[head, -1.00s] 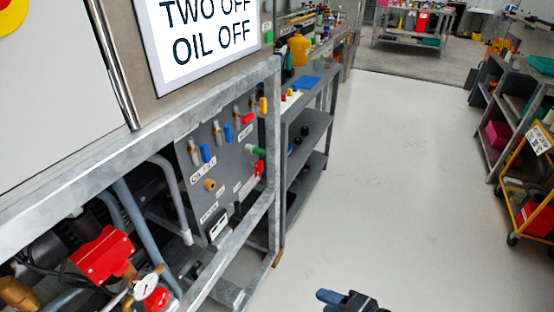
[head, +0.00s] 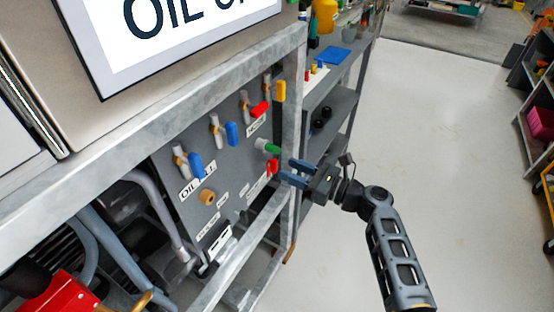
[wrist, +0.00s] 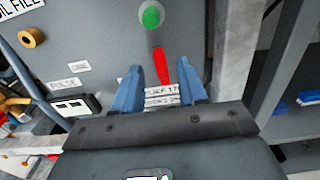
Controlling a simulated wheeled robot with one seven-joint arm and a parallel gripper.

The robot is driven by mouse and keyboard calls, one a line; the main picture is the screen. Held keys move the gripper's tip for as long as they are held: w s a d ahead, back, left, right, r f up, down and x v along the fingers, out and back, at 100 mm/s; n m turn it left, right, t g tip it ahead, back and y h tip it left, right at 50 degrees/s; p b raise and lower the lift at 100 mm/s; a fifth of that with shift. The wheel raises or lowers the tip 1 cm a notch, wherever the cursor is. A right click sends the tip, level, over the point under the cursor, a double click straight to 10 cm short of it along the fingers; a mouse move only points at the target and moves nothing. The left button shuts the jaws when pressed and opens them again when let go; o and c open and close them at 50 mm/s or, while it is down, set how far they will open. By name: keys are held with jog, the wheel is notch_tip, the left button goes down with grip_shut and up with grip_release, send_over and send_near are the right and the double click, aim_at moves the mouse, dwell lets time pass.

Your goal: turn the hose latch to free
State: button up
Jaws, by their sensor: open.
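A grey panel (head: 235,180) with coloured handles stands under the bench frame. A short red lever (head: 272,167) hangs below a green-capped knob (head: 271,148) near its right edge. In the wrist view the red lever (wrist: 162,68) tilts slightly, below the round green cap (wrist: 151,16). My gripper (head: 296,171) is open, its blue fingers pointing at the panel just right of the red lever. In the wrist view the lever appears between the fingers; I cannot tell whether either touches it. White labels (wrist: 161,98) below the lever are partly hidden by the fingers, and I cannot read the latch's name.
Blue-handled valves (head: 195,164), a tan knob (head: 207,197), another red handle (head: 260,109) and a yellow one (head: 280,91) are also on the panel. A galvanized post (wrist: 235,60) stands close right of the gripper. The floor (head: 440,150) to the right is clear.

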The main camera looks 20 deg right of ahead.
aim_at(277, 164)
jog(key=x, duration=0.6)
grip_shut()
dwell(0.3)
